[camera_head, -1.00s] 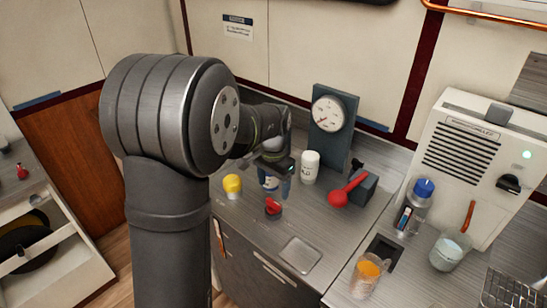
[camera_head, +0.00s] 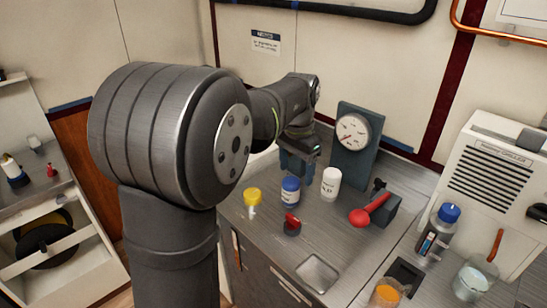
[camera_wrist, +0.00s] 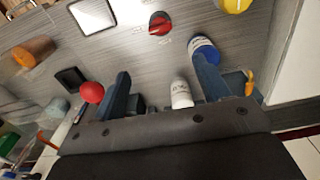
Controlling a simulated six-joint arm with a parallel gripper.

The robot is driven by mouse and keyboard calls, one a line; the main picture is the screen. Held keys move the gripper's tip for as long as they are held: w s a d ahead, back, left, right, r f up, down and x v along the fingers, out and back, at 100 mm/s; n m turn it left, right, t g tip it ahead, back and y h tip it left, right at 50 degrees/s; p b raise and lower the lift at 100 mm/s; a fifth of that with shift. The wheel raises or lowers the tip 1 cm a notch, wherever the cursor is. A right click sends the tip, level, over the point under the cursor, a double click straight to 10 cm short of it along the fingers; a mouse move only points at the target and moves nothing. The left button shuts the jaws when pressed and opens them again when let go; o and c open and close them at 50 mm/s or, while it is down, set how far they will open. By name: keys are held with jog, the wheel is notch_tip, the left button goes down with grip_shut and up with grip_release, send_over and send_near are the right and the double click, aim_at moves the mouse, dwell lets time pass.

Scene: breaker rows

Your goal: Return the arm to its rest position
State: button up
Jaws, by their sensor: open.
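My gripper (camera_head: 297,163) is raised above the back of the metal counter (camera_head: 268,252), in front of the back wall. In the wrist view its two blue-grey fingers (camera_wrist: 160,85) are spread wide with nothing held between them. A blue-capped white jar (camera_head: 290,192) stands on the counter below the gripper. A white jar (camera_head: 331,184) stands just right of it. A yellow-capped jar (camera_head: 252,200) stands to the left. A red rotary knob (camera_head: 291,224) sits in front of the jars.
A dial gauge (camera_head: 353,133) on a dark panel stands right of my gripper. A red-balled lever (camera_head: 370,212) is on the counter. A blue-capped bottle (camera_head: 438,230), beakers and a vented white machine (camera_head: 492,175) are at the right. A dark rail (camera_head: 340,14) runs along the wall above.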

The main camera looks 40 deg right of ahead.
aim_at(293, 217)
notch_tip(293, 217, down, 17)
jog(key=shift+f, duration=0.2)
dwell(0.7)
